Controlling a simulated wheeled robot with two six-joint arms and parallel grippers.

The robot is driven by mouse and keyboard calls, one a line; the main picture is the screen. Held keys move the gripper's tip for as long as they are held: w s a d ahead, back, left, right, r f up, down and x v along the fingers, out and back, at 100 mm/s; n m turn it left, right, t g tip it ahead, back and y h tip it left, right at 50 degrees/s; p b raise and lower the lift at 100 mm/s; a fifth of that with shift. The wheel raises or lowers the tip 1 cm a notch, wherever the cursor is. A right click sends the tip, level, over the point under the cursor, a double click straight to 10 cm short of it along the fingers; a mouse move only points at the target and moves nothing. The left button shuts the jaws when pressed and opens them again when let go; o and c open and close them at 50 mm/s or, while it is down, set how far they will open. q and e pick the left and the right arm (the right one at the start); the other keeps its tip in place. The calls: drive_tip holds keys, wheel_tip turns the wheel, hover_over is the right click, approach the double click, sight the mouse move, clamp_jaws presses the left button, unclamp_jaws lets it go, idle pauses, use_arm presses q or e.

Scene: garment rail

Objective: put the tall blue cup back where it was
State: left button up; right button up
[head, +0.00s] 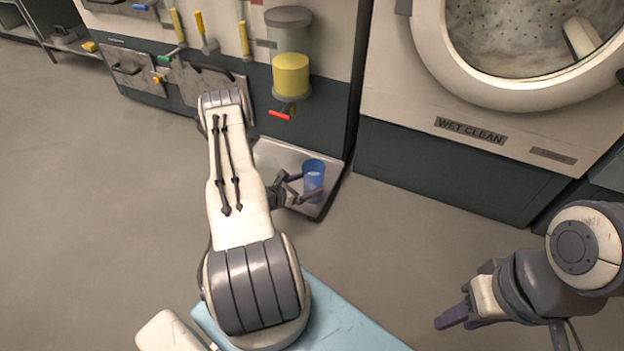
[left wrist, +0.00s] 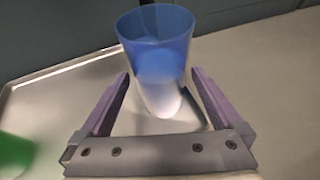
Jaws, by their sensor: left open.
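The tall blue cup (head: 314,174) stands upright at the right part of a grey metal tray (head: 272,155), below the yellow dispenser. My left gripper (head: 306,189) is open, with one finger on each side of the cup. In the left wrist view the blue cup (left wrist: 160,55) is between the purple fingers of my left gripper (left wrist: 158,85), close to both; I cannot tell whether either touches it. The cup's foot is pale and bright there. My right gripper (head: 452,317) is at the lower right, away from the cup; its finger gap cannot be made out.
The dispenser (head: 290,75) with yellow contents hangs above the tray. A washing machine (head: 460,135) stands to the right. A green object (left wrist: 14,150) shows at the left edge of the wrist view. A light blue surface (head: 350,325) is at the bottom. The floor is clear.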

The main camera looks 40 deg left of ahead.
use_arm(q)
drive_tip(key=d+p+v, duration=0.1)
drive_tip(key=p+v, duration=0.3)
drive_tip(key=v, duration=0.5)
drive_tip(key=shift+a, duration=0.45)
drive_tip(key=shift+r, duration=0.1)
